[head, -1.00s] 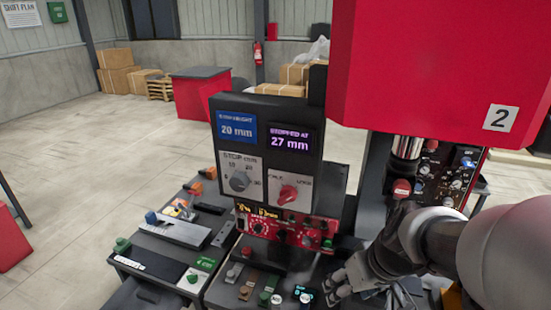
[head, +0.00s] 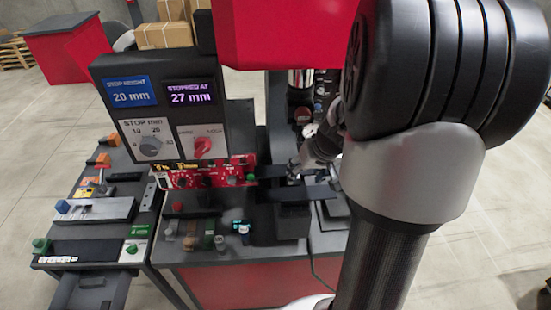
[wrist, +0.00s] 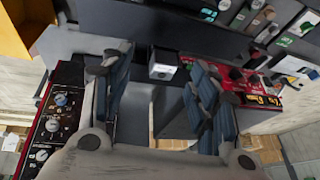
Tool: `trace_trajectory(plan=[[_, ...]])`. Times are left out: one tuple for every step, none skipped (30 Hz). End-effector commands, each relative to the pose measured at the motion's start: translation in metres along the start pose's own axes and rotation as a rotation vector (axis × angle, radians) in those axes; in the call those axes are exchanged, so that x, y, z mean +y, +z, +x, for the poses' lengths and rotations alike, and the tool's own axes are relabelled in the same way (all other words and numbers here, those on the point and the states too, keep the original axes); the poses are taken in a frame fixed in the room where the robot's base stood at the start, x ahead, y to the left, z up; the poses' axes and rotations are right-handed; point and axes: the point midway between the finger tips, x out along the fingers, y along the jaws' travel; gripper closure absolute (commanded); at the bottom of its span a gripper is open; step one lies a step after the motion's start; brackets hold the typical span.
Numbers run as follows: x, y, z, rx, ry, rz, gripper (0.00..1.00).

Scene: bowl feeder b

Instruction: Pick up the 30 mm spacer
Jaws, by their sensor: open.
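My gripper (wrist: 155,78) is open and empty in the wrist view, its two fingers wide apart. Between and beyond the fingertips is a small dark block with a pale face (wrist: 162,64); I cannot tell what it is. In the head view my gripper (head: 308,165) is partly hidden by my arm, over the dark fixture under the press. Several small coloured pieces stand on the bench front, including a dark one with a teal label (head: 238,227). It seems to show at the top of the wrist view (wrist: 208,13). I cannot read which piece is the 30 mm spacer.
A display panel (head: 160,95) reads stop height 20 mm and stopped at 27 mm. Below it is a red control strip (head: 205,174). A side bench (head: 90,228) with fixtures stands left. The red press head (head: 290,35) hangs above.

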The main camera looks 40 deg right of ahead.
Motion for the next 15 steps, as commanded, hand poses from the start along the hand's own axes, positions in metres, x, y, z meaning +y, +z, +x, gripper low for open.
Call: trace_trajectory(plan=[[-0.004, -0.008, 0.003, -0.002, -0.001, -0.003, 0.45], [-0.005, -0.011, 0.004, -0.002, -0.001, -0.002, 0.45], [-0.006, -0.015, 0.006, -0.001, -0.001, -0.002, 0.45], [-0.007, -0.018, 0.008, -0.001, -0.001, -0.001, 0.45], [-0.007, -0.019, 0.009, -0.001, -0.001, 0.0, 0.45], [-0.008, -0.021, 0.01, 0.0, 0.0, 0.0, 0.45], [-0.008, -0.022, 0.011, 0.0, 0.0, 0.0, 0.45], [-0.009, -0.023, 0.012, 0.0, 0.0, 0.0, 0.45], [-0.009, -0.023, 0.015, -0.001, 0.0, 0.0, 0.45], [-0.009, -0.022, 0.018, -0.001, -0.001, 0.001, 0.45], [-0.009, -0.022, 0.023, -0.002, -0.001, 0.001, 0.45], [-0.009, -0.021, 0.029, -0.004, -0.001, 0.0, 0.45], [-0.009, -0.021, 0.034, -0.004, -0.002, 0.0, 0.45], [-0.009, -0.021, 0.04, -0.004, -0.001, 0.001, 0.45], [-0.008, -0.021, 0.045, -0.003, 0.0, 0.001, 0.45]])
